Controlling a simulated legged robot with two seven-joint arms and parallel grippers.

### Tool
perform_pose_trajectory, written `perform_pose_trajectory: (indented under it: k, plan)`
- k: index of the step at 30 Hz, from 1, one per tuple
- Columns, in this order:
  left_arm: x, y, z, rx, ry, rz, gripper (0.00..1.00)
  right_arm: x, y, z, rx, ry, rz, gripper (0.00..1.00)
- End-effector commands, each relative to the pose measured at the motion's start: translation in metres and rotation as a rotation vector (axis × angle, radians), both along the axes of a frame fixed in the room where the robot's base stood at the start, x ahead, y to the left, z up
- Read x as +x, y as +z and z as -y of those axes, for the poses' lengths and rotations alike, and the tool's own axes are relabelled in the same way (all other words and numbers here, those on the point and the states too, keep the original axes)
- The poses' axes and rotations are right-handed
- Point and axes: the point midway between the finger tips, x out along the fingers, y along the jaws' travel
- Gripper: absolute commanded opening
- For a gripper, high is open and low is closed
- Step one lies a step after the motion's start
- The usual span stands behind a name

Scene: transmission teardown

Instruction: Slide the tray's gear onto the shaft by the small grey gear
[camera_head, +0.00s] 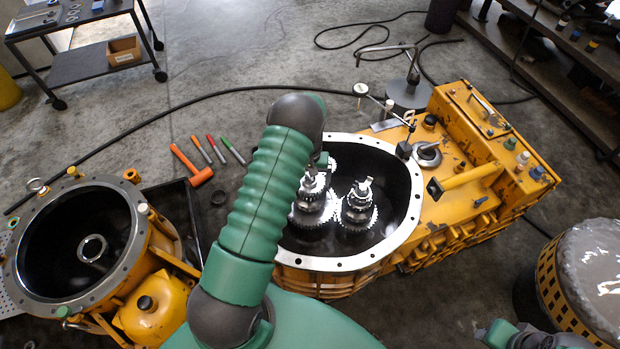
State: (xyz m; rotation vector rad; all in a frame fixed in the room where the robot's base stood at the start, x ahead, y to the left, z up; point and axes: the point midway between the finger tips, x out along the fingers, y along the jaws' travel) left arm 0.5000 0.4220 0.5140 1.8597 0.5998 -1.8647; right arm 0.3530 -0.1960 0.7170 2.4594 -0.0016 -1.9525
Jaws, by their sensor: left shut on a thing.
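The round opening of the yellow transmission case (338,262) holds two upright gear stacks. The right shaft with its gears (359,208) is in clear view, and the left shaft with its gears (311,200) is partly behind my left arm. A pale toothed gear edge (332,164) shows at the back of the opening. My left gripper (322,160) is over the back left of the opening, mostly hidden by my own arm. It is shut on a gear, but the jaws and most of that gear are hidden. My right gripper is not in view.
A yellow bell housing (128,262) with a loose ring inside stands at left. A black tray (203,236), an orange hammer (190,165) and several markers lie between it and the case. A metal stand (408,94) is behind. A drum (590,270) stands at right.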

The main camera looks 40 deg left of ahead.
Motion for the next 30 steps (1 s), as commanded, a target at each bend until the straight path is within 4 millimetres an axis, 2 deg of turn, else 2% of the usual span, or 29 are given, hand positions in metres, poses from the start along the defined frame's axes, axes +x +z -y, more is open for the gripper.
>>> perform_pose_trajectory:
  k: [11,12,23,30]
  plan:
    - [0.001,-0.012,-0.001,0.002,0.000,0.002,0.21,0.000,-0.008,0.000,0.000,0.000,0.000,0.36]
    - [0.001,-0.011,-0.001,0.002,0.000,0.002,0.99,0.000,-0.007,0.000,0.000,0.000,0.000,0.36]
    - [0.000,-0.012,0.000,-0.001,0.000,-0.001,1.00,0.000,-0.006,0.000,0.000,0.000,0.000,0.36]
    - [0.000,0.008,0.000,0.000,0.000,0.000,1.00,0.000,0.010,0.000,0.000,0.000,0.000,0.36]
